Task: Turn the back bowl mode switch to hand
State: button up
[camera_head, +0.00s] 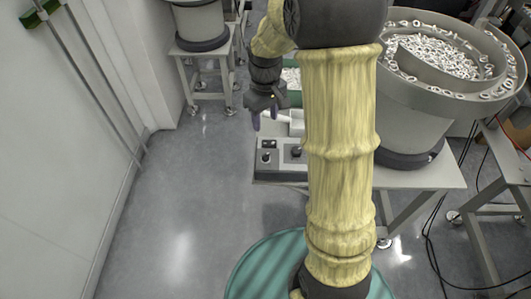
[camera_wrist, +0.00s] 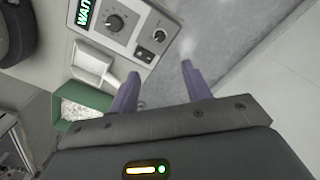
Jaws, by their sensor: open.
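A grey control box (camera_head: 281,176) sits on the near left corner of the table, with dark knobs on top. My gripper (camera_head: 264,118) is open and empty above the box's far side, fingers apart and pointing down. In the wrist view its purple fingers (camera_wrist: 160,78) stand clear of the panel.
A large bowl feeder (camera_head: 418,120) full of pale parts stands on the table to the right. Another feeder (camera_head: 201,25) stands on a stand farther back. A white scoop (camera_wrist: 93,66) and a green bin (camera_wrist: 68,104) lie beside the box. The floor (camera_head: 190,220) at left is clear.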

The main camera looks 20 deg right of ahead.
aim_at(266, 155)
notch_tip(266, 155, down, 17)
jog(key=shift+r+b, duration=0.15)
jog(key=shift+b, duration=0.15)
dwell(0.3)
jog(key=c, duration=1)
